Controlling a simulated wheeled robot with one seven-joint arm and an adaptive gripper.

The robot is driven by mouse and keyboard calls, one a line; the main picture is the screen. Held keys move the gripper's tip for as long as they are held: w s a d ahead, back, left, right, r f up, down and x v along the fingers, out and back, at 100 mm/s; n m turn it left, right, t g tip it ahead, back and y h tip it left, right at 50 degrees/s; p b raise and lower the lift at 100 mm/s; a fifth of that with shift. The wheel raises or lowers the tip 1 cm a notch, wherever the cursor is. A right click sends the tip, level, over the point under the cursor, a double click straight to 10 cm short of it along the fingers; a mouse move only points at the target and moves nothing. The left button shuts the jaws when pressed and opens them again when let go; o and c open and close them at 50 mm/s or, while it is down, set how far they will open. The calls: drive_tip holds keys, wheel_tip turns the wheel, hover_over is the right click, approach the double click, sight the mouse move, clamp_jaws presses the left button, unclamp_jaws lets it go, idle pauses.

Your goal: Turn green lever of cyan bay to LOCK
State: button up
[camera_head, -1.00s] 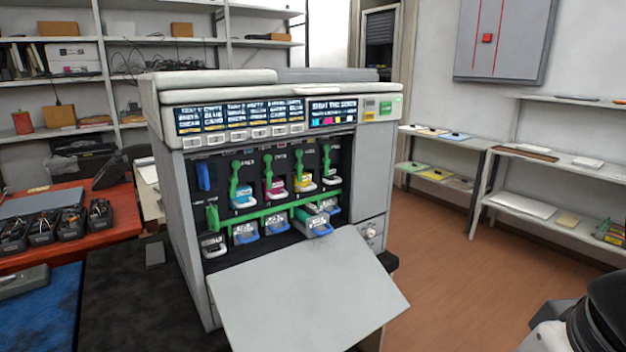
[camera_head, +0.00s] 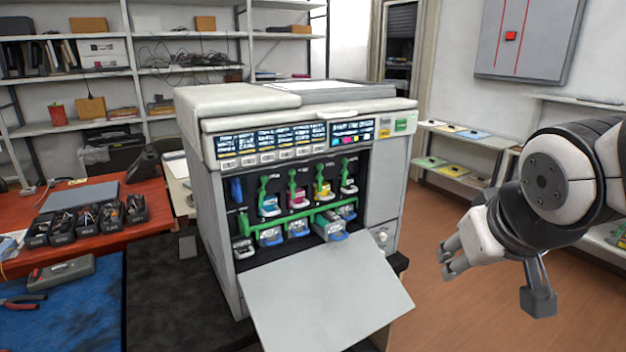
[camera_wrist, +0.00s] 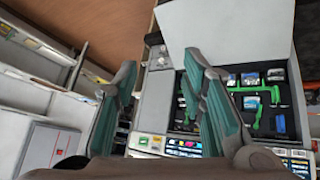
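The green lever of the cyan bay (camera_head: 263,187) stands roughly upright in the upper row of the printer's open front, above the cyan cartridge (camera_head: 269,206). Similar green levers stand over the magenta cartridge (camera_head: 298,198), the yellow cartridge (camera_head: 324,193) and a bay at the right. The lever's exact setting and any LOCK mark are too small to read. My gripper (camera_head: 494,280) is open and empty, to the right of the printer and well apart from the lever. In the wrist view its fingers (camera_wrist: 160,62) are spread, and the printer's bays show tilted beyond the right finger.
The printer's grey front flap (camera_head: 325,295) is folded down before the bays. A green bar (camera_head: 298,219) crosses below the upper row, with several lower containers beneath; one sticks out. A red table (camera_head: 90,225) stands left. Open floor lies between printer and gripper.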

drive_tip(key=w+a+n+t+y, duration=0.1)
drive_tip(key=w+a+n+t, duration=0.15)
drive_tip(key=w, duration=0.65)
drive_tip(key=n+t+y, duration=0.3)
drive_tip(key=n+y, duration=0.2)
drive_tip(key=y, duration=0.8)
approach(267, 180)
drive_tip(key=x, duration=0.8)
drive_tip(key=shift+w+a+b, duration=0.25)
drive_tip(key=shift+b, duration=0.05)
drive_tip(key=shift+c, duration=0.4)
clamp_jaws()
